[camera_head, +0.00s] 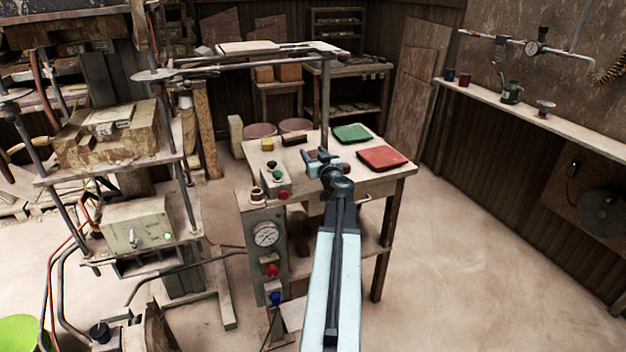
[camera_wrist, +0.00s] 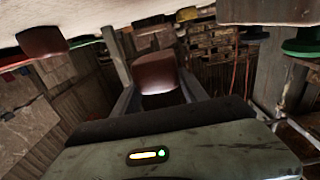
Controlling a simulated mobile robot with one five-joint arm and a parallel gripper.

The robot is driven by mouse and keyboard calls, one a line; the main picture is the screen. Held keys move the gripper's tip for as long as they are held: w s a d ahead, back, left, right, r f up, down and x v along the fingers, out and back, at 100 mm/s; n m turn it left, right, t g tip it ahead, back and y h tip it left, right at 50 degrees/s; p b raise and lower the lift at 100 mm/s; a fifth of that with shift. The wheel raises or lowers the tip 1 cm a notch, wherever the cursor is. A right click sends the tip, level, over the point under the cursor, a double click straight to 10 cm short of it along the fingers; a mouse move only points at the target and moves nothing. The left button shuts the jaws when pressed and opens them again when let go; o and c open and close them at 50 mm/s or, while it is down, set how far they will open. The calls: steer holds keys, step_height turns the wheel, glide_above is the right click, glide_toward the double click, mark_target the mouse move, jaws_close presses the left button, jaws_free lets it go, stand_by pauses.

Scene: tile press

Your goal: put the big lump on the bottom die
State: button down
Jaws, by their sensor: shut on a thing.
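My gripper (camera_head: 323,160) is over the worktable and shut on a reddish-brown lump. In the wrist view the lump (camera_wrist: 158,73) sits between the two fingers. My arm and wrist mostly hide it in the head view. Another brown lump (camera_wrist: 42,42) shows at the upper left of the wrist view, at the table surface; I cannot compare their sizes surely. The press stands at the left of the head view. A metal die (camera_head: 110,118) lies on its thick lower block (camera_head: 75,148), which looks like the bottom die's place. My gripper is well to the right of it.
The worktable (camera_head: 400,178) carries a green mat (camera_head: 351,133), a red mat (camera_head: 383,158) and a control box with buttons (camera_head: 275,181). A gauge panel (camera_head: 265,236) stands at its front left. Press posts flank the die. Floor at right is clear.

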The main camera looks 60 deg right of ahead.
step_height(320, 180, down, 6)
steer(key=b, duration=0.5)
steer(key=shift+f, duration=0.2)
steer(key=shift+r, duration=0.3)
steer(key=shift+f, duration=0.2)
steer(key=c, duration=1)
jaws_free()
steer(key=shift+f, duration=0.1)
steer(key=shift+c, duration=0.2)
steer(key=o, duration=0.4)
steer(key=shift+s, duration=0.1)
